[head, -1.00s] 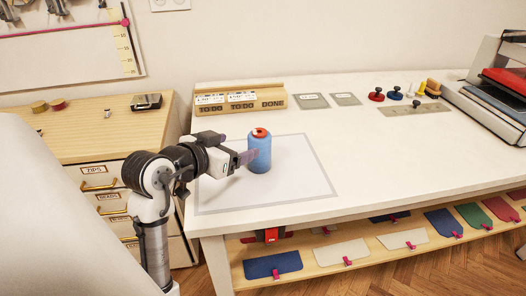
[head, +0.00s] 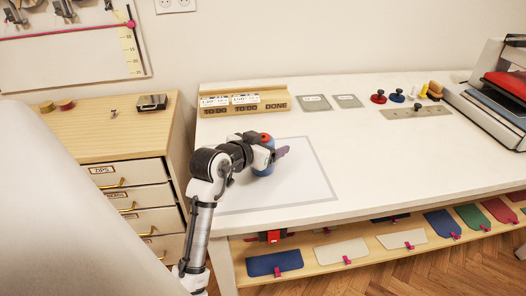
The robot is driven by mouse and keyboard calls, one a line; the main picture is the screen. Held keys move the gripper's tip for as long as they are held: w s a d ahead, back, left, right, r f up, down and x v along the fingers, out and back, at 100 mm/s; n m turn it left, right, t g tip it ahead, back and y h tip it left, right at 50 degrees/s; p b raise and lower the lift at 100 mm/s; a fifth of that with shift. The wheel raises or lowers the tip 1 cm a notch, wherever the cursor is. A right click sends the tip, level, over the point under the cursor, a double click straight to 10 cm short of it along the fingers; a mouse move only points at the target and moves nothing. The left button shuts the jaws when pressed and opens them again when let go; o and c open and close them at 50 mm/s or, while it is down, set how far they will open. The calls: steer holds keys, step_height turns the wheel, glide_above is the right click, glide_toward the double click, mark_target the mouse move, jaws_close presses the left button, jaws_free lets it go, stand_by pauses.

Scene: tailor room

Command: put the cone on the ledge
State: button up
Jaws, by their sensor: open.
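The cone is a blue spool with a red top (head: 264,171). It stands upright on the pale grey-bordered mat on the white table. My gripper (head: 281,153) is open at the cone, its fingers reaching to the cone's right side in the picture. The arm and gripper hide the cone's middle and left part. I cannot tell whether the fingers touch it or lie around it. I cannot tell for sure which part is the ledge; a wooden rack (head: 273,94) marked TO DO and DONE stands at the table's back left.
Grey plates (head: 314,103), red and blue knobs (head: 378,97) and a press (head: 495,95) sit along the back and right of the table. A drawer cabinet (head: 110,130) stands left. The table's middle right is clear.

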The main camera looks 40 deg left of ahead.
steer(key=c, duration=1.3)
steer(key=shift+o, duration=0.2)
steer(key=shift+r, duration=0.15)
step_height(320, 180, up, 20)
steer(key=b, duration=0.2)
steer(key=shift+s+d, duration=0.1)
steer(key=shift+s, duration=0.05)
